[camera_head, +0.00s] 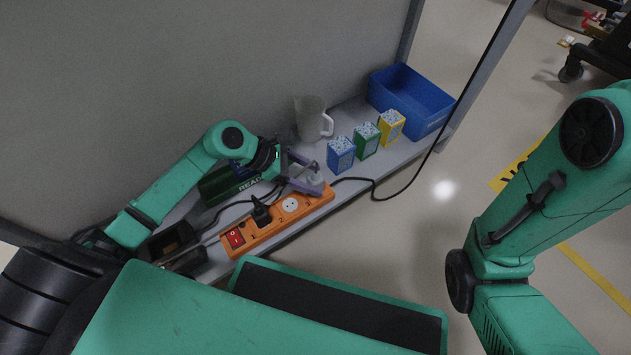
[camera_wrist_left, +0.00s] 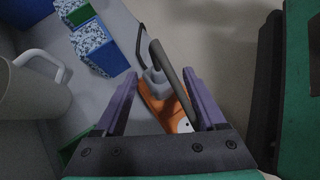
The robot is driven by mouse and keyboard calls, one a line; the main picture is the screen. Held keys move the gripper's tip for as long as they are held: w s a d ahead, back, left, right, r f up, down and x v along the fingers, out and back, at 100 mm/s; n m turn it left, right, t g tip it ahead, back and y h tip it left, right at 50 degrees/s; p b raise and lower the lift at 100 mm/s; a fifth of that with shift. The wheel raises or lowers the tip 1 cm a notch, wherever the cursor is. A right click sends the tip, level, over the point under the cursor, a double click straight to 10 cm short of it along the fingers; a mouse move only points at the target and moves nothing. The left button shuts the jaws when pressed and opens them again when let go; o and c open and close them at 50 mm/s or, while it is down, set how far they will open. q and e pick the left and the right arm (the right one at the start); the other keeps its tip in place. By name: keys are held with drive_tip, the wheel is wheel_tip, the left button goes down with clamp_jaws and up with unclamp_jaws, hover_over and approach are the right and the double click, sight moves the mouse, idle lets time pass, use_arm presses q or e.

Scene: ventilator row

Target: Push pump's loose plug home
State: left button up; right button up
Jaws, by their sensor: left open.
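An orange power strip (camera_head: 265,233) lies along the front of the grey shelf, with a red switch at its left end. A black plug (camera_head: 261,213) stands in one of its sockets. A grey plug (camera_head: 316,186) is at the strip's right end, and it also shows in the wrist view (camera_wrist_left: 157,82) with a dark cable. My left gripper (camera_head: 303,172) is open with its purple fingers on either side of the grey plug. In the wrist view the fingers (camera_wrist_left: 163,88) stand apart from it. I cannot tell how deep the plug sits. My right gripper is out of view.
A dark green device (camera_head: 228,186) with lettering stands behind my left arm. A grey jug (camera_head: 311,118), blue (camera_head: 341,154), green (camera_head: 366,140) and yellow (camera_head: 391,127) boxes and a blue bin (camera_head: 409,100) stand farther right. A black cable (camera_head: 383,198) hangs past the shelf edge.

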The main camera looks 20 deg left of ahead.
use_arm(q)
clamp_jaws()
drive_tip(key=shift+f+b, duration=0.45)
drive_tip(key=shift+f, duration=0.1)
idle(0.5)
drive_tip(key=shift+o, duration=1.7)
unclamp_jaws()
